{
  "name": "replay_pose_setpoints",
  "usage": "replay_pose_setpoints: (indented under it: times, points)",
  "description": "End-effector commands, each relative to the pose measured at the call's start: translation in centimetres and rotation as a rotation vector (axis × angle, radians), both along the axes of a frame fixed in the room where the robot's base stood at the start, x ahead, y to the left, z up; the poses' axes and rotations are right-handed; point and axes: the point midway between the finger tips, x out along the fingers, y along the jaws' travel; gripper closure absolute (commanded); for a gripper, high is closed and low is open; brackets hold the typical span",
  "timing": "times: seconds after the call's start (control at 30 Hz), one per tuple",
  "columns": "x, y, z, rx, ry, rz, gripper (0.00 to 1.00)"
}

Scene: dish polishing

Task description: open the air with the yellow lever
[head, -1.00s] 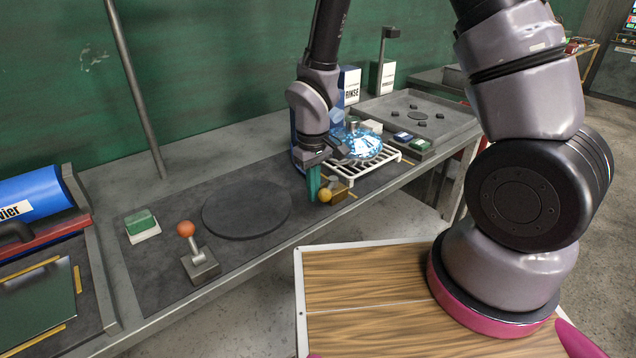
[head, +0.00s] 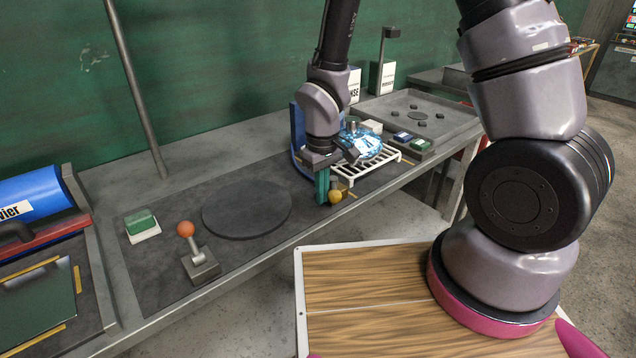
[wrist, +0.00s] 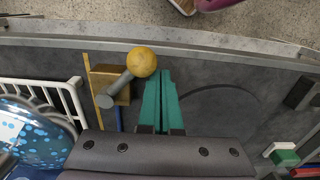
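The yellow lever has a round yellow knob (head: 335,197) and a small brass-coloured base beside the white rack. In the wrist view its knob (wrist: 141,61) sits on a grey shaft that leans across the brass base (wrist: 108,80). My gripper (head: 322,200) has teal fingers and stands low over the bench, just left of the knob. In the wrist view the fingers of my gripper (wrist: 162,76) are together with nothing between them, right beside the knob. I cannot tell whether they touch it.
A white rack (head: 384,160) holds a blue speckled dish (head: 362,147) behind my gripper. A dark round disc (head: 247,209) lies flat to the left. An orange-knobbed lever (head: 186,229) and a green button block (head: 141,222) stand farther left.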

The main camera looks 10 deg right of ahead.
Motion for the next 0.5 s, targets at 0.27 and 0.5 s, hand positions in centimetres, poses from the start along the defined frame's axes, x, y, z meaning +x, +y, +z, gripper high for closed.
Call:
replay_pose_setpoints:
  times: [0.27,0.5]
  points:
    - [-0.33,-0.58,-0.01,-0.001,0.002,-0.001,1.0]
    - [-0.34,-0.7,-0.01,-0.001,0.001,-0.001,1.0]
